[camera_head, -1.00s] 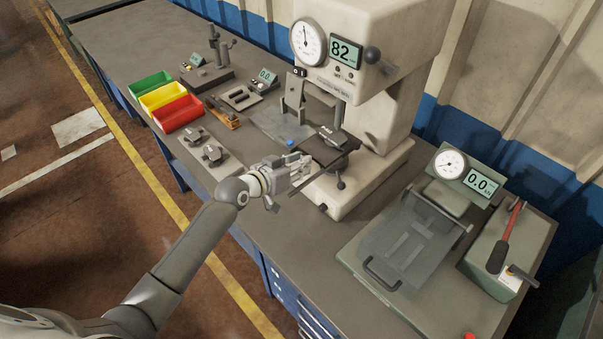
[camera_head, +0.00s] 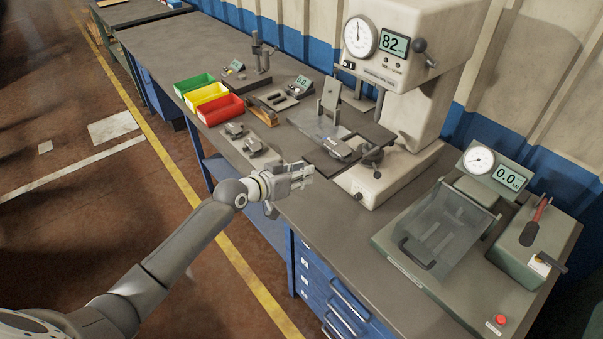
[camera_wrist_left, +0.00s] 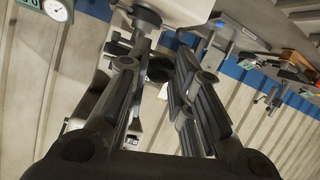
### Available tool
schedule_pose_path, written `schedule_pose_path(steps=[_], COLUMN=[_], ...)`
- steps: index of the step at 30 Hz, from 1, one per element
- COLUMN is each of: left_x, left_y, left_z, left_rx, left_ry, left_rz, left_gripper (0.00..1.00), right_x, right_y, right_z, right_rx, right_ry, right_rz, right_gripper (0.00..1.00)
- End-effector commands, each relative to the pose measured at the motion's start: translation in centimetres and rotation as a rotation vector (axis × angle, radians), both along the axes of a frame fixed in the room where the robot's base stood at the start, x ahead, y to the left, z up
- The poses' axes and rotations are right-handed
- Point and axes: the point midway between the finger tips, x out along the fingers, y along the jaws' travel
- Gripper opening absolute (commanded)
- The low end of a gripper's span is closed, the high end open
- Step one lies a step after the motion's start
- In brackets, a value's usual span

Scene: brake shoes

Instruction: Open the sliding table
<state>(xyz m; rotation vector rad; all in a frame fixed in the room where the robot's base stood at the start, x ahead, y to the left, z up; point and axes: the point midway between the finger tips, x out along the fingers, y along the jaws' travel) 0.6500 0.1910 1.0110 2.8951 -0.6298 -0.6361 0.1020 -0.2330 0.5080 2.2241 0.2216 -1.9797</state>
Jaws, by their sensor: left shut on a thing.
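The sliding table is the dark flat plate (camera_head: 312,150) under the press (camera_head: 405,150). A clear sheet and a small dark metal fixture (camera_head: 345,149) lie on it. My left gripper (camera_head: 308,171) is at the bench's front edge, just in front of the plate. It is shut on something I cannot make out. Its two fingers (camera_wrist_left: 160,78) also show in the left wrist view, where the held part is hidden or blurred. In the head view it is unclear whether the fingertips touch the plate. My right gripper is not in view.
Green (camera_head: 194,86), yellow (camera_head: 206,95) and red (camera_head: 220,110) bins stand left of the plate, with small metal parts (camera_head: 254,146) nearer. A second tester (camera_head: 435,228) stands at the right. Blue drawers (camera_head: 325,295) are below the bench.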

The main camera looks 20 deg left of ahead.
Motion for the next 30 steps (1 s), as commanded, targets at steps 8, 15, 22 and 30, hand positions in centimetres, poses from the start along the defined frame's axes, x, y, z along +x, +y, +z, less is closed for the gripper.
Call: schedule_pose_path(steps=[8,15,22,30], left_x=[0.1,0.1,-0.6,-4.0], left_y=[0.1,0.0,0.4,2.1], left_z=[0.2,0.1,0.3,1.8], left_rx=[0.000,0.000,0.001,0.004], left_ry=[-0.004,-0.003,-0.002,-0.003], left_rz=[0.001,0.001,0.001,0.000], left_gripper=[0.28,0.31,0.31,0.31], right_x=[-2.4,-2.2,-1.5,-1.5], right_y=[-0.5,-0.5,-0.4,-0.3], right_z=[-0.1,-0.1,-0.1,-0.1], right_rx=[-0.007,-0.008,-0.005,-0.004], right_ry=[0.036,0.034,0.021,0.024], right_rz=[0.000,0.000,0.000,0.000], right_gripper=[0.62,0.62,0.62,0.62])
